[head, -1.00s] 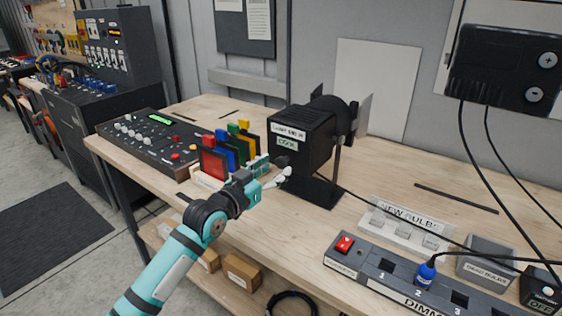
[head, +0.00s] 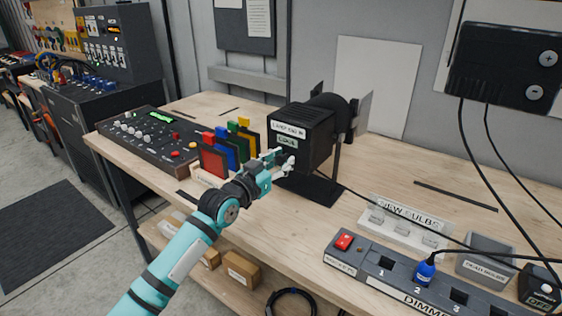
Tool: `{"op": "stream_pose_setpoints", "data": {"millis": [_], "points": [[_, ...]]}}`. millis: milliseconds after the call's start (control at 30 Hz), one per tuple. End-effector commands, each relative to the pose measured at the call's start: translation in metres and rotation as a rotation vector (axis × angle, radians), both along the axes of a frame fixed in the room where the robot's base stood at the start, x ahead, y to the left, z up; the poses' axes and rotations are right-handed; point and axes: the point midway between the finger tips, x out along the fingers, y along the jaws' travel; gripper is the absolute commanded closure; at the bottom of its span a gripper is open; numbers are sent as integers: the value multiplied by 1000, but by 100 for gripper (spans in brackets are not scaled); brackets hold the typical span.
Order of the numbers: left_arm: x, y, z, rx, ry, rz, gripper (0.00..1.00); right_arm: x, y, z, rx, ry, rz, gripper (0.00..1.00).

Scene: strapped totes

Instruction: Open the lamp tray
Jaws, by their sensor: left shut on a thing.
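The black stage lamp (head: 312,130) stands on a flat black base on the wooden bench, its barrel pointing to the back right. Its near end face carries a white label and a greenish label (head: 287,142). The lamp tray itself is hard to tell apart from this dark end face. My left gripper (head: 285,163) is at the lower part of that end face, shut on a small part there, which looks like the tray's handle. The fingers hide that part. My right gripper is not in view.
Coloured filter frames (head: 228,148) stand close left of my left gripper, with a control desk (head: 150,138) beyond. A NEW BULBS holder (head: 405,226), a grey DEAD BULBS box (head: 486,258) and a dimmer strip (head: 400,285) with a blue plug lie to the right.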

Motion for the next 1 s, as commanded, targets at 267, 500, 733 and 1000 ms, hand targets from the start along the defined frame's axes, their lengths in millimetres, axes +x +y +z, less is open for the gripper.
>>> {"op": "stream_pose_setpoints", "data": {"millis": [267, 500, 733, 1000], "points": [[0, 0, 0, 0, 0, 1, 100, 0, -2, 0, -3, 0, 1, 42], [-22, 18, 3, 2, 4, 2, 100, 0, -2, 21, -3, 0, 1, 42], [-68, 50, 2, 2, 5, 2, 100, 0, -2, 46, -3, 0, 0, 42], [-83, 61, 0, -2, 3, 0, 100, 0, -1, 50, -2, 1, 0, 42]]}}
